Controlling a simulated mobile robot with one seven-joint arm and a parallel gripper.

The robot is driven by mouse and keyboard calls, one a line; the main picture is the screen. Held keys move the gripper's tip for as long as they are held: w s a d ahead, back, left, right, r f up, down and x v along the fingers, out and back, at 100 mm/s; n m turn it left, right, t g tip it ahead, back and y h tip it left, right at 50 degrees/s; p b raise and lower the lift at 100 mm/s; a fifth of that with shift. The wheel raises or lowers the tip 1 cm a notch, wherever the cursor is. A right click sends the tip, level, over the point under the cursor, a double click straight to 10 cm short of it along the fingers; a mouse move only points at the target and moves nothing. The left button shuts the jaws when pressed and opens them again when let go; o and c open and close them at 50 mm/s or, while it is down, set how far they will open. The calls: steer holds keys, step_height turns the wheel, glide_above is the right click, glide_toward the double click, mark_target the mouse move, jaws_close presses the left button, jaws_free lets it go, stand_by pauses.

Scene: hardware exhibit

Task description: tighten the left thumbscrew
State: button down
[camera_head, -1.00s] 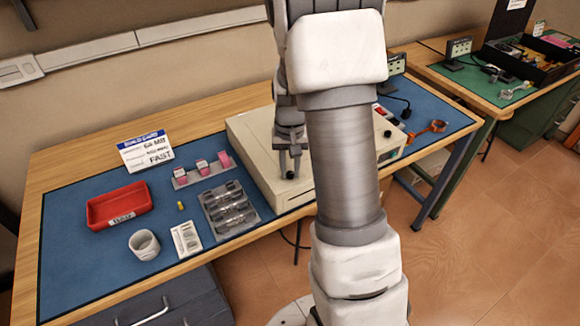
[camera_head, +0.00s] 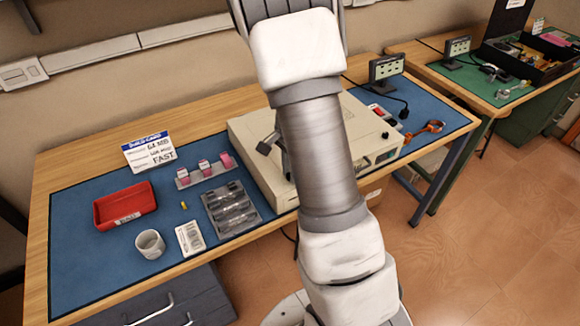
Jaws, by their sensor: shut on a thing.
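The beige metal case (camera_head: 247,133) lies on the blue mat of the bench, partly covered by my arm. Part of my gripper (camera_head: 268,144) shows as a dark, tilted piece above the case's left half, just left of my arm. The fingertips are mostly hidden behind my arm. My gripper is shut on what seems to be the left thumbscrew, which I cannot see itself. A small dark knob (camera_head: 385,135) shows at the right of the case.
A red bin (camera_head: 125,205), white cup (camera_head: 150,244), grey tray (camera_head: 230,210) and pink-topped holder (camera_head: 204,172) stand left of the case. A small display (camera_head: 386,68) and orange-handled tool (camera_head: 432,127) are at right.

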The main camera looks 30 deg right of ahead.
steer(key=shift+m+p, duration=0.4)
steer(key=shift+m, duration=0.6)
steer(key=c, duration=0.7)
jaws_free()
step_height(320, 180, up, 18)
steer(key=shift+f+p, duration=0.25)
steer(key=shift+p, duration=0.75)
steer(key=shift+a, duration=0.1)
